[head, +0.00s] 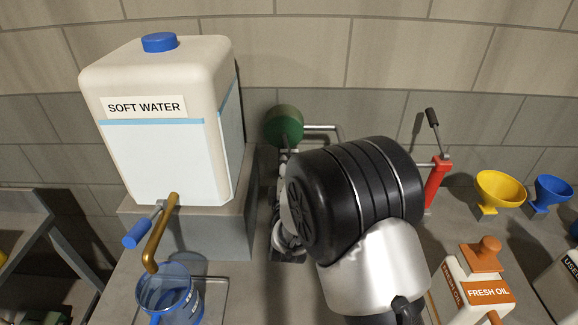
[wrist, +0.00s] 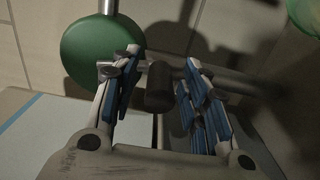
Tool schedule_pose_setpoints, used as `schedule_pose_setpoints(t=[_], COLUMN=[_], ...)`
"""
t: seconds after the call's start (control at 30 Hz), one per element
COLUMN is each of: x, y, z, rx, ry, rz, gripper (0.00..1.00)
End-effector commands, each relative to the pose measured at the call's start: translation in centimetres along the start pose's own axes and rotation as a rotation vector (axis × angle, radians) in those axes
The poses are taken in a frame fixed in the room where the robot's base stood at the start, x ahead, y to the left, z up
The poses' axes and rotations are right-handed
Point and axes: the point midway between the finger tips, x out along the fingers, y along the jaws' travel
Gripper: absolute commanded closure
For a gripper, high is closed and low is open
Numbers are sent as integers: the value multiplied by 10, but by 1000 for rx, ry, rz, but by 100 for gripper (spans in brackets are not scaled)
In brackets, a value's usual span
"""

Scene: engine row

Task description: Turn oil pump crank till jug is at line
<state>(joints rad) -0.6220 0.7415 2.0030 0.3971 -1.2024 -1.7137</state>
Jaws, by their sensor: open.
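In the wrist view my gripper (wrist: 158,85) is open, its blue-padded fingers spread on either side of a dark cylindrical grip (wrist: 158,88). The grip looks like a crank handle; I cannot tell whether a finger touches it. A green round body (wrist: 95,52) sits behind the left finger. In the head view the green body (head: 284,125) stands near the wall, with a grey pipe running right from it. My black and silver arm hides most of the area below it, including most of my gripper. No oil jug with a line is clearly visible under the pump.
A soft water tank (head: 158,165) with a brass spout (head: 160,235) stands left, above a blue jug (head: 170,298). Right of my arm are a red device with a black-handled lever (head: 436,183), yellow (head: 499,188) and blue (head: 551,190) funnels, and a fresh oil container (head: 480,291).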

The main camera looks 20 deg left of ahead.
Motion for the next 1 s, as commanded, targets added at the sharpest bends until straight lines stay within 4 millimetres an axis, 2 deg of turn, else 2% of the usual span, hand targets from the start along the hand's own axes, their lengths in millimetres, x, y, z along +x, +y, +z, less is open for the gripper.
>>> schedule_pose_setpoints(t=[0.17,0.27,0.7,0.83,1.0], x=[-4,-15,-102,-115,-120], y=[0,-1,-1,0,0], z=[-1,-1,-1,0,0], rx=[0,-1,-1,0,0], ry=[1,3,2,1,0], rz=[-1,-2,-3,-1,0], gripper=[59,59,59,59,59])
